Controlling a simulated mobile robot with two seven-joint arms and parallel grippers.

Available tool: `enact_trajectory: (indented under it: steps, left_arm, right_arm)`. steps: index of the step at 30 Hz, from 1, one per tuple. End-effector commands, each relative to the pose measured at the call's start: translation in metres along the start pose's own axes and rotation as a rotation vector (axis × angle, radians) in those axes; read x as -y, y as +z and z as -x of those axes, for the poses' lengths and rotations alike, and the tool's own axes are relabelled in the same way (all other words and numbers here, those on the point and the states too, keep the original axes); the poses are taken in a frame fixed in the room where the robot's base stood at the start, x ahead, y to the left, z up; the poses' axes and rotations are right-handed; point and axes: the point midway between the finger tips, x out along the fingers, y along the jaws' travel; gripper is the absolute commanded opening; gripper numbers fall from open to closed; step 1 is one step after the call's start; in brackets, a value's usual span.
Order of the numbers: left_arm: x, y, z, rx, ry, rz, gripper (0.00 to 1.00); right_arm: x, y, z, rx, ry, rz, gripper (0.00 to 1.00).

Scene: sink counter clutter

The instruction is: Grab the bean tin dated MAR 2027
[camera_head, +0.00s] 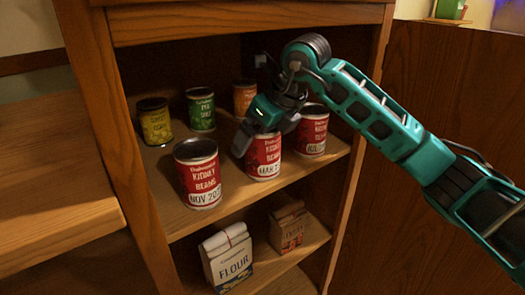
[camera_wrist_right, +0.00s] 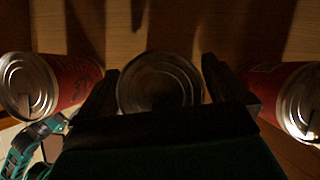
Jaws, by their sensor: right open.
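The red kidney beans tin (camera_head: 264,160) whose date label starts with MAR stands upright at the middle of the shelf front. The rest of its date is hard to read. My right gripper (camera_head: 243,138) is open at the top of this tin and hides part of it. In the right wrist view the tin's round lid (camera_wrist_right: 160,82) lies between the two fingers (camera_wrist_right: 160,92), with a finger on each side; contact cannot be told. My left gripper is not in view.
A kidney beans tin (camera_head: 199,178) marked NOV 20 stands to the left and another (camera_head: 312,133) to the right. Behind are yellow (camera_head: 155,124), green (camera_head: 201,112) and orange (camera_head: 244,97) tins. Flour (camera_head: 229,262) and a brown bag (camera_head: 288,228) sit on the lower shelf. Wooden sides frame the cupboard.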

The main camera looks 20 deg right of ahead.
Motion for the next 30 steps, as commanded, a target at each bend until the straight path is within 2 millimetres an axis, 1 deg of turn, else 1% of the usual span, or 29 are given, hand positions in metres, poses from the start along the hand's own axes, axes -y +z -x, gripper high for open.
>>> enact_trajectory:
  steps: [1,8,27,30]
  left_arm:
    - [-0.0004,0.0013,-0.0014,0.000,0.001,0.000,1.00]
    - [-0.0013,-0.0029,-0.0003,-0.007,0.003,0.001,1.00]
    - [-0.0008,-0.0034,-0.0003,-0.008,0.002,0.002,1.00]
    - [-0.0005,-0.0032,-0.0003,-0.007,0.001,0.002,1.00]
  right_arm:
    - [-0.0001,-0.0012,-0.0045,-0.001,0.001,-0.001,1.00]
    - [0.0001,-0.0008,-0.0042,0.000,0.000,0.000,1.00]
    - [0.0001,-0.0011,-0.0039,-0.001,0.001,-0.001,0.39]
    - [0.0002,0.0000,-0.0026,0.003,0.000,0.000,0.30]
